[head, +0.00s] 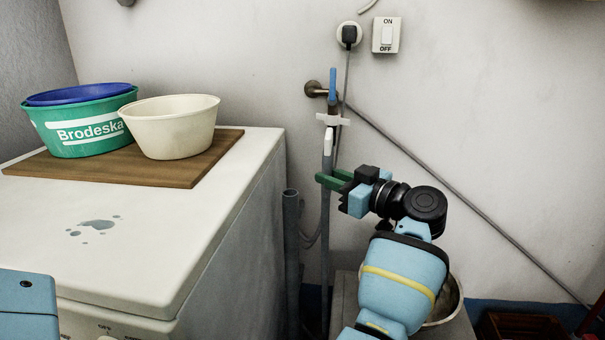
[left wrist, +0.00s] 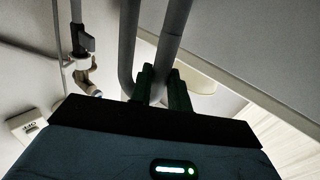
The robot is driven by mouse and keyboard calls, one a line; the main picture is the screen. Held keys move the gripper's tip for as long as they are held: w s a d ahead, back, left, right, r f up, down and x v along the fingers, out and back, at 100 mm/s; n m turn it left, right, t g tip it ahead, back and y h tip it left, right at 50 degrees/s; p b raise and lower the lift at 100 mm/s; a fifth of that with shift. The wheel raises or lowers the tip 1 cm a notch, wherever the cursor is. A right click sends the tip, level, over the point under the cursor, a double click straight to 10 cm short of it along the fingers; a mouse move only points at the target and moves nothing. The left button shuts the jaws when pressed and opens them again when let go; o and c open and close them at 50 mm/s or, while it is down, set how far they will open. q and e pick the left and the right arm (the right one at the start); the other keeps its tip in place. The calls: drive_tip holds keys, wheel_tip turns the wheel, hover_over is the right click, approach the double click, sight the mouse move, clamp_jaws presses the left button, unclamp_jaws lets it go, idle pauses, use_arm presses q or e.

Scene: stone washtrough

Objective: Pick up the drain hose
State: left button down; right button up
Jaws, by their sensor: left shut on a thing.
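My left gripper (head: 329,182) is shut on the grey drain hose (head: 325,235), which stands upright beside the washing machine, below the tap. The green fingers grip the hose a little under its top end. In the left wrist view the fingers (left wrist: 163,88) close around a grey length of the hose (left wrist: 172,35). A bend of grey hose shows just left of them there. The lower end of the hose is hidden. My right gripper is not in view.
The white washing machine (head: 150,235) fills the left, with a board (head: 205,172) and basins on top. A grey pipe (head: 291,250) stands between machine and hose. The tap (head: 332,88) is on the wall above. A metal bowl (head: 449,302) is partly hidden behind my arm.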

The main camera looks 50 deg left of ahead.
use_arm(q)
drive_tip(key=shift+w+d, duration=1.65)
drive_tip(key=shift+d, duration=0.3)
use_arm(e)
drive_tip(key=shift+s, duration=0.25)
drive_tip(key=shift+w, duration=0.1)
